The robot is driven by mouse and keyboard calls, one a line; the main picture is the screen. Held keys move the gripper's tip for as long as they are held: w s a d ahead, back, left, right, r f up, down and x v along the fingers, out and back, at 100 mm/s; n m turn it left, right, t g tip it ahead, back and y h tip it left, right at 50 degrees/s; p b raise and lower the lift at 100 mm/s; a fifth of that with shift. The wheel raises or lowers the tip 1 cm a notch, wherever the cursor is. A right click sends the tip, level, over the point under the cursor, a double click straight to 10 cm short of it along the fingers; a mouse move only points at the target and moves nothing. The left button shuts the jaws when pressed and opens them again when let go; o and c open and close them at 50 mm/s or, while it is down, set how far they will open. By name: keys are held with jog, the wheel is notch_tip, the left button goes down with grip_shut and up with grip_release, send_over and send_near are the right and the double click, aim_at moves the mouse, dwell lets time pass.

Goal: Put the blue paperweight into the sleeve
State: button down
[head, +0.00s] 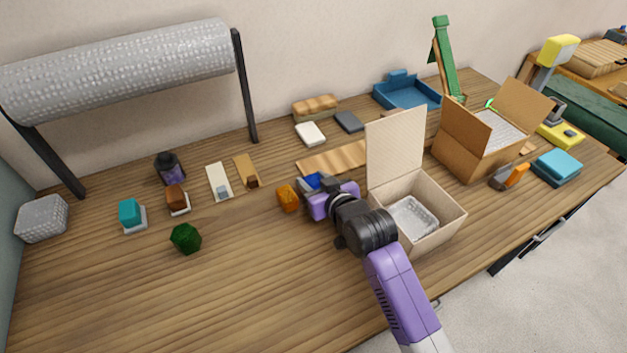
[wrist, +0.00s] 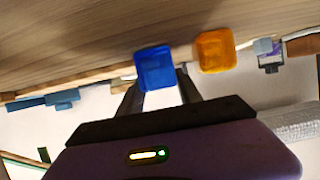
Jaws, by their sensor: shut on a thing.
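The blue paperweight (wrist: 155,68) is between the fingertips of my gripper (wrist: 160,88) in the wrist view. My gripper is shut on it. In the head view my gripper (head: 320,187) is at mid-table, and the blue paperweight (head: 312,181) shows partly at its tip. I cannot tell whether it touches the table. A bubble-wrap sleeve (head: 412,216) appears to lie inside the open cream box (head: 445,228), right of my gripper. A similar bubble-wrap piece (head: 500,133) is in the open brown box (head: 470,145). Which one is the sleeve is not certain.
An orange paperweight (head: 288,198) stands close left of my gripper; a green one (head: 186,238) is farther left. The cream box's raised lid (head: 396,145) stands behind its opening. A bubble-wrap roll (head: 120,72) is at the back left. The front left table is clear.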

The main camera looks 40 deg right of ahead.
jog(key=c, duration=1.1)
grip_release()
jog(key=shift+f, duration=0.1)
